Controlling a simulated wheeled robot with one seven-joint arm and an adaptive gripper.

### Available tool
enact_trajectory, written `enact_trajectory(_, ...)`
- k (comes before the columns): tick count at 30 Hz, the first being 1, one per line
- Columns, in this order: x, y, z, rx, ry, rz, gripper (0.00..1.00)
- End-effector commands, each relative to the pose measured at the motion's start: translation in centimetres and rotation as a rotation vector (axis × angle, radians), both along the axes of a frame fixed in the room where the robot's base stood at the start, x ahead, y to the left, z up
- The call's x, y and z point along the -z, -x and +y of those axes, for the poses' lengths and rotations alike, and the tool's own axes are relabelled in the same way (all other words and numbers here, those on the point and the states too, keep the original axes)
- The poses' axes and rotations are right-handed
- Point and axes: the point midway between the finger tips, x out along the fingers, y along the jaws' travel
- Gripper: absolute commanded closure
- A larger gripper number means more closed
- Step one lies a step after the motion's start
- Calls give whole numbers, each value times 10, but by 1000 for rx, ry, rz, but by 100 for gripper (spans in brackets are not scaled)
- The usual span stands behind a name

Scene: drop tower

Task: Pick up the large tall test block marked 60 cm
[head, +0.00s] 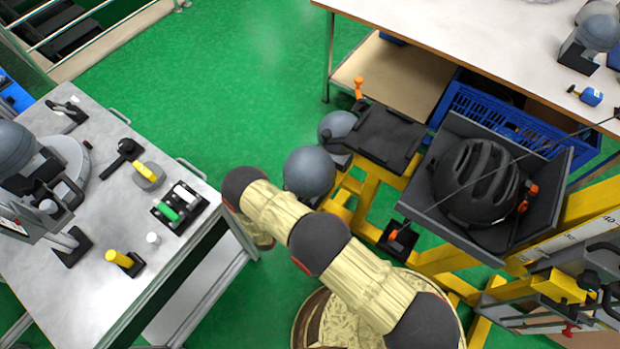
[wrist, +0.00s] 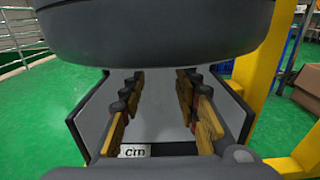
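My gripper (wrist: 161,92) shows in the wrist view with its two rows of yellow-padded fingers apart. A white label (wrist: 134,151) with the letters "cm" shows low beside the left finger; the number is hidden. This fits the marked block, but its full shape is covered. I cannot tell whether the fingers touch it. In the head view my arm hides the gripper, and no 60 cm marking is readable there.
A yellow frame (wrist: 263,60) stands close at the right in the wrist view. In the head view a helmet (head: 476,180) sits in a grey tray (head: 548,178). A metal table (head: 100,250) with tools stands left. Green floor (head: 220,90) is free behind.

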Motion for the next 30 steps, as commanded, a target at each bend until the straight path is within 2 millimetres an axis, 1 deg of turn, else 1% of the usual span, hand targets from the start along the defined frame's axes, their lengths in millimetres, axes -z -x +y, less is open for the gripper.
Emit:
enact_trajectory(3, 0, -8, -6, 0, -1, -1, 68)
enact_trajectory(11, -1, -9, -6, -1, -1, -1, 69)
enact_trajectory(27, -1, -9, -6, -1, -1, -1, 99)
enact_trajectory(30, -1, -9, -6, -1, -1, -1, 100)
